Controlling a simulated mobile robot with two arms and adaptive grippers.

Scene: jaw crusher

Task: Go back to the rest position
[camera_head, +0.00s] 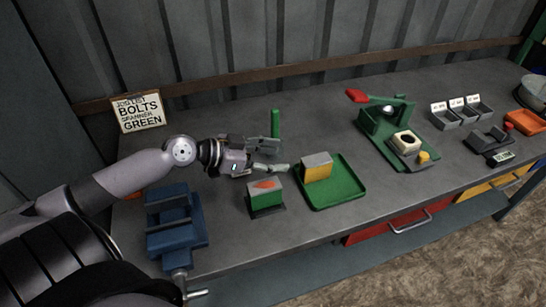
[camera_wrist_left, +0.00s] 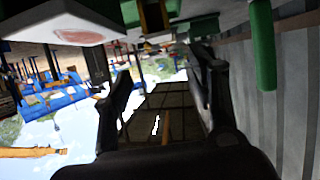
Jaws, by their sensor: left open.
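My left gripper (camera_head: 276,157) comes in from the left in the head view, above the grey workbench (camera_head: 300,115). It is open, with nothing between its fingers. Its two fingers (camera_wrist_left: 160,90) stand apart in the left wrist view. A green upright post (camera_head: 275,123) stands just behind the fingertips, and a green shape (camera_wrist_left: 262,45) shows beside the right finger in the wrist view. A green and white block with an orange mark (camera_head: 265,193) stands in front of the gripper. My right gripper is not in view.
A green tray (camera_head: 345,188) holds a yellow and grey block (camera_head: 317,167). A blue vise (camera_head: 175,220) sits near the front left edge. A green machine with a red handle (camera_head: 392,125), small grey bins (camera_head: 462,112) and a scale-like device (camera_head: 488,139) stand further right. A sign (camera_head: 139,110) leans at the back.

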